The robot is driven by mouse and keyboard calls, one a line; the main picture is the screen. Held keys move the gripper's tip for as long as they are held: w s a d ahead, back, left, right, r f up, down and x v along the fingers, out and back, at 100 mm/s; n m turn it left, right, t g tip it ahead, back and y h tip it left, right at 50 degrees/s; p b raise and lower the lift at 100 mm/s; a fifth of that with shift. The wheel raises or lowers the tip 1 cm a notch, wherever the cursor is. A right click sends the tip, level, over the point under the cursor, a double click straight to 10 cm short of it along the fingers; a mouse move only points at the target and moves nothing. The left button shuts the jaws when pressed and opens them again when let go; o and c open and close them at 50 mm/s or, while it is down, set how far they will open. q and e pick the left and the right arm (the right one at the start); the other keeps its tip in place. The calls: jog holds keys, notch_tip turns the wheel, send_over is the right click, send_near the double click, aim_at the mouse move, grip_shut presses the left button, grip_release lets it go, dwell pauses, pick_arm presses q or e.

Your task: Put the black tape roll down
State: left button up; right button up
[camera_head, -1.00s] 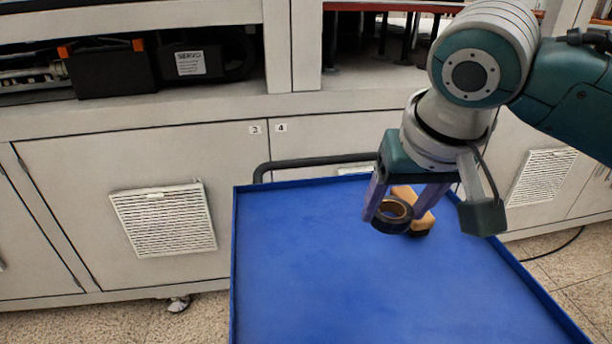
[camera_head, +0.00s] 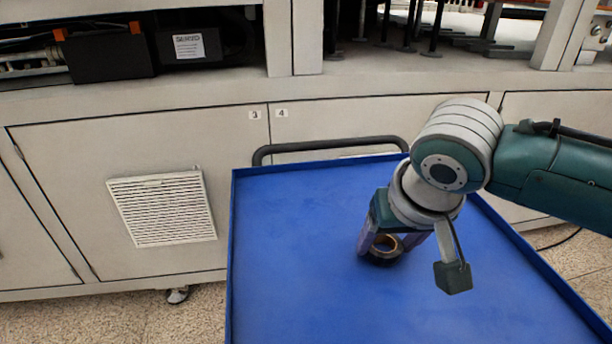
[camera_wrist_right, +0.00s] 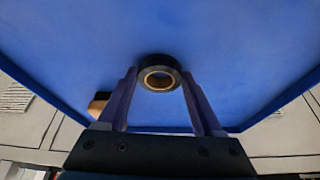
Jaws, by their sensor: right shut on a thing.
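The black tape roll (camera_head: 384,261) has a tan inner core. It is between the fingers of my right gripper (camera_head: 381,246), which is shut on it, low over the blue tray (camera_head: 290,250). I cannot tell whether the roll touches the tray floor. The right wrist view also shows the roll (camera_wrist_right: 158,62) at the fingertips, with its hole facing the camera. My left gripper is not in view.
A tan and black object (camera_wrist_right: 98,104) lies on the tray beside the fingers in the wrist view; the arm hides it in the head view. The tray's left and front areas are clear. A dark handle bar (camera_head: 330,144) runs along its back, before grey cabinets (camera_head: 90,200).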

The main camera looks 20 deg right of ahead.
jog(key=o, duration=1.4)
jog(key=shift+c, duration=0.2)
jog(key=p+v, duration=0.5)
jog(key=v, duration=0.7)
jog(key=s+a+f+n+y, duration=0.1)
jog(key=s+a+n, duration=0.1)
jog(key=s, duration=0.5)
jog(key=s+a+f+n, duration=0.1)
jog(key=s+n, duration=0.3)
jog(key=s, duration=0.4)
jog(key=shift+a+g+y, duration=0.3)
jog(key=shift+a+y, duration=0.1)
jog(key=shift+a, duration=0.45)
